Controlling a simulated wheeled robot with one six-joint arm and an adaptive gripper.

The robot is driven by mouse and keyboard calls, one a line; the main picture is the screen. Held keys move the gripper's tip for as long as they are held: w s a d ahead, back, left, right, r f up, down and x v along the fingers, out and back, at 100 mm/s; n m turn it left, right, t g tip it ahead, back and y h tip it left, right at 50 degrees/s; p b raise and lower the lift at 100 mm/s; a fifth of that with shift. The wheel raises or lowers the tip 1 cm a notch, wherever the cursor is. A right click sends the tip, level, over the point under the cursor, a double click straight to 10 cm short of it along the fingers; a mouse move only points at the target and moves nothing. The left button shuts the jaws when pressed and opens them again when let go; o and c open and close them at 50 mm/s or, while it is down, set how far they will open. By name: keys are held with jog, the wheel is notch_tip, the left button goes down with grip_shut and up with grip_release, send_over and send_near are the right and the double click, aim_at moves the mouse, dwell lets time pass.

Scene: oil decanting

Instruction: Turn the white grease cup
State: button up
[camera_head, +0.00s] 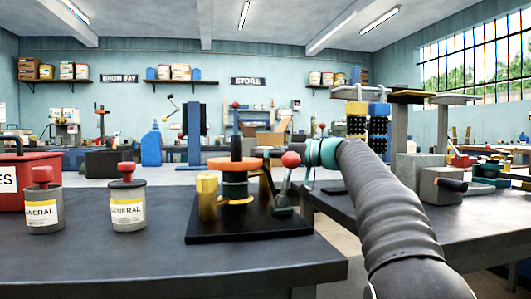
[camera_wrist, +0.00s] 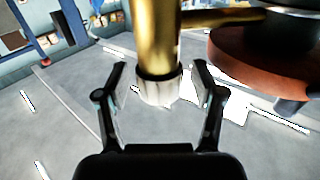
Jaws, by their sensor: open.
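The white grease cup (camera_wrist: 159,91) shows in the wrist view as a short ribbed white piece at the end of a brass tube (camera_wrist: 158,38). My gripper (camera_wrist: 158,72) is open, with one finger on either side of the cup. A gap shows between each finger and the cup, so the cup looks ungripped. In the head view I cannot make out the cup, and my arm covers part of the area by the bench's right end. A fixture with an orange disc (camera_head: 228,165) and a brass cylinder (camera_head: 207,203) stands there on a black base (camera_head: 245,226).
A red-brown disc (camera_wrist: 245,60) sits close right of the cup in the wrist view. A red-knobbed lever (camera_head: 290,160) stands beside my arm. Two grey canisters with red tops (camera_head: 44,208) (camera_head: 127,208) and a red box (camera_head: 28,180) stand left. The bench front (camera_head: 150,262) is clear.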

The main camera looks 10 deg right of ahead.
jog(key=c, duration=1.2)
jog(key=shift+o, duration=0.2)
jog(key=shift+f+m+t+h+b, duration=0.2)
jog(key=shift+m+t+h+b, duration=0.25)
jog(key=shift+b, duration=0.35)
jog(key=shift+m+t+h+b, duration=0.25)
jog(key=shift+t+b, duration=0.2)
jog(key=shift+a+r+m+t+h, duration=0.1)
jog(key=shift+r+m+t+h, duration=0.1)
jog(key=shift+m+t+h, duration=0.6)
jog(key=shift+h, duration=0.2)
